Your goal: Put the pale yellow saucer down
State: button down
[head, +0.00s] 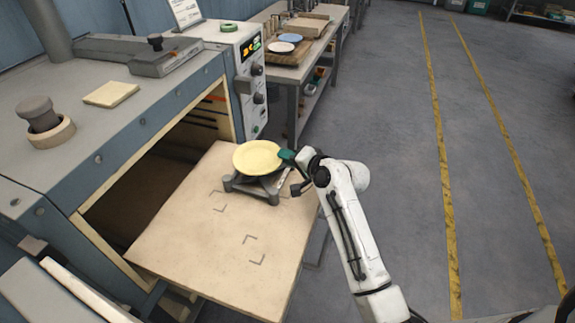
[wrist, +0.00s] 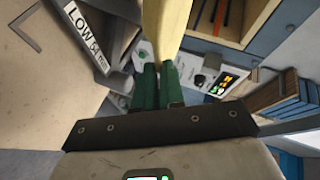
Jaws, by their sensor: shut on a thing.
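The pale yellow saucer (head: 257,157) is over a low grey stand (head: 240,183) on the pulled-out board of the dryer. The head view does not show clearly whether the saucer touches the stand. My gripper (head: 287,156) is shut on the saucer's right rim, its green fingertips at the edge. In the wrist view, the green fingers (wrist: 158,84) pinch the saucer (wrist: 166,25), seen nearly edge-on. The stand (wrist: 92,42) also shows there with a "LOW" label, left of the saucer.
The beige board (head: 200,235) has dark corner marks and much bare room in front of the stand. The dryer (head: 150,130) is open at left. A bench (head: 290,70) behind holds a wooden tray with a blue and a white plate. Open floor lies right.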

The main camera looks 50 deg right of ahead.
jog(key=shift+w+d+f, duration=0.15)
jog(key=shift+d+f, duration=0.05)
jog(key=shift+f, duration=0.75)
jog(key=shift+w+d+f, duration=0.1)
jog(key=shift+d+f, duration=0.05)
jog(key=shift+f, duration=0.8)
jog(key=shift+f, duration=0.15)
jog(key=c, duration=1.2)
grip_release()
jog(key=shift+c, duration=0.2)
jog(key=v, duration=1.2)
